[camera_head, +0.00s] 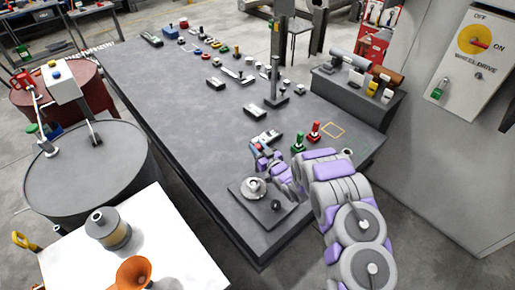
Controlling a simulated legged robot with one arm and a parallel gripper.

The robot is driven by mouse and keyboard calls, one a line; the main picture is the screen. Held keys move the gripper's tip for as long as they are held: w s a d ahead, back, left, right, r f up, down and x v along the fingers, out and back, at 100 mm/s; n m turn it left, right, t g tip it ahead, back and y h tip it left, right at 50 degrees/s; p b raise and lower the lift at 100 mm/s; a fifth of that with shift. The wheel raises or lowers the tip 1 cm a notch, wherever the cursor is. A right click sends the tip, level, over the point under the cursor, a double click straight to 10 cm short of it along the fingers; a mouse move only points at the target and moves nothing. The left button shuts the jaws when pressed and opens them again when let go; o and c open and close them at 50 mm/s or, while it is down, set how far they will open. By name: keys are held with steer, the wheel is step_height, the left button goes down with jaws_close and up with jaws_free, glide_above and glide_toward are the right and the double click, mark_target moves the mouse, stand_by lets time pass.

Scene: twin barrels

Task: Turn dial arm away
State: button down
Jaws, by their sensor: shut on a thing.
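The dial (254,186) is a silver round piece on a dark square base plate (240,196) near the front edge of the grey table. A small black knob (276,206) sits on the plate's right corner. My gripper (264,163) reaches in from the right, just beyond the dial. It is shut on the dial arm, which is mostly hidden by my gripper, so its exact angle cannot be told.
Green (299,143) and red (314,131) handled pieces stand on the table (180,120) beyond my wrist. A post (276,80) rises farther back. Dark drum (85,170) and white-topped stand (165,255) lie left. The table's left middle is clear.

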steer(key=shift+w+r, duration=0.15)
steer(key=shift+r, duration=0.25)
steer(key=c, duration=1)
jaws_free()
steer(key=shift+c, duration=0.2)
steer(key=shift+o, duration=1.2)
steer(key=shift+f, duration=0.25)
steer(key=p+v, duration=0.1)
steer(key=v, duration=1.6)
steer(key=shift+d, duration=0.15)
